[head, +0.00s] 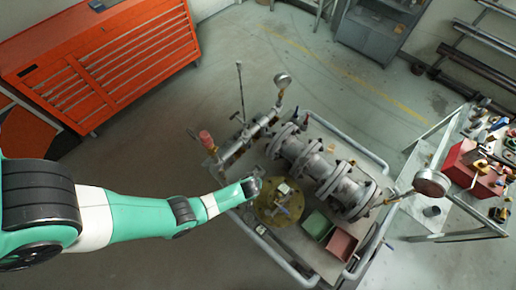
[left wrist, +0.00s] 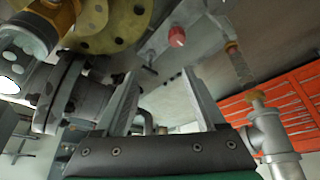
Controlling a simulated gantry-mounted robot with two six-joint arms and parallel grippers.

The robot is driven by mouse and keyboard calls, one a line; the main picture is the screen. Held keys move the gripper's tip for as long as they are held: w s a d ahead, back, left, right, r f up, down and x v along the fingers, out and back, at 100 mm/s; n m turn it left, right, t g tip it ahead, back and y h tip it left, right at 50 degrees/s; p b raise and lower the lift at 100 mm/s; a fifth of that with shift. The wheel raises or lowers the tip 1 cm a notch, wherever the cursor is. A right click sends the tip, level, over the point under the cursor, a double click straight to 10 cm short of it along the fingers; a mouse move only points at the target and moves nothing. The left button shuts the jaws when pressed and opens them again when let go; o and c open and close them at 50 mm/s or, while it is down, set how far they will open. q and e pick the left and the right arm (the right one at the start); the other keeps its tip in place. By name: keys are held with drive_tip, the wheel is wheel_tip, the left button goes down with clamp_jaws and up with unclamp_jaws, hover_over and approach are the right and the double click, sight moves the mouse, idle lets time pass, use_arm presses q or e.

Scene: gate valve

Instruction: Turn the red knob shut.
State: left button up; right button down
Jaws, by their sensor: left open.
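The red knob (head: 206,140) sits at the left end of the pipe assembly in the head view. A small red part that looks like the same knob (left wrist: 177,37) shows beyond the fingers in the left wrist view. My left gripper (head: 252,187) is over the cart's left side, below and right of the knob in the head view, and apart from it. In the left wrist view its two fingers (left wrist: 159,73) are spread with nothing between them. My right gripper is in neither view.
The grey pipe assembly (head: 303,152) with flanges and a round gauge (head: 431,183) stands on a metal cart with a tubular rail (head: 345,138). A round brass flange (head: 266,210), a green bin (head: 316,226) and a red bin (head: 342,244) are near. An orange tool cabinet (head: 110,65) stands behind.

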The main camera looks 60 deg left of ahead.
use_arm(q)
drive_tip(key=shift+g, duration=0.3)
drive_tip(key=a+f+b, duration=0.1)
drive_tip(key=f+b, duration=0.1)
drive_tip(key=f, duration=0.1)
drive_tip(key=s+a+f+b, duration=0.1)
drive_tip(key=f+b, duration=0.2)
drive_tip(key=f, duration=0.1)
drive_tip(key=a+f+b, duration=0.1)
drive_tip(key=f+b, duration=0.2)
drive_tip(key=f, duration=0.1)
drive_tip(key=shift+s+a+f, duration=0.1)
drive_tip(key=shift+s+a, duration=0.2)
drive_tip(key=shift+s, duration=0.05)
drive_tip(key=shift+w+a+f+b, duration=0.1)
drive_tip(key=shift+a+f+b, duration=0.15)
drive_tip(key=shift+f+b, duration=0.2)
drive_tip(key=shift+r, duration=0.1)
drive_tip(key=shift+c, duration=0.2)
clamp_jaws()
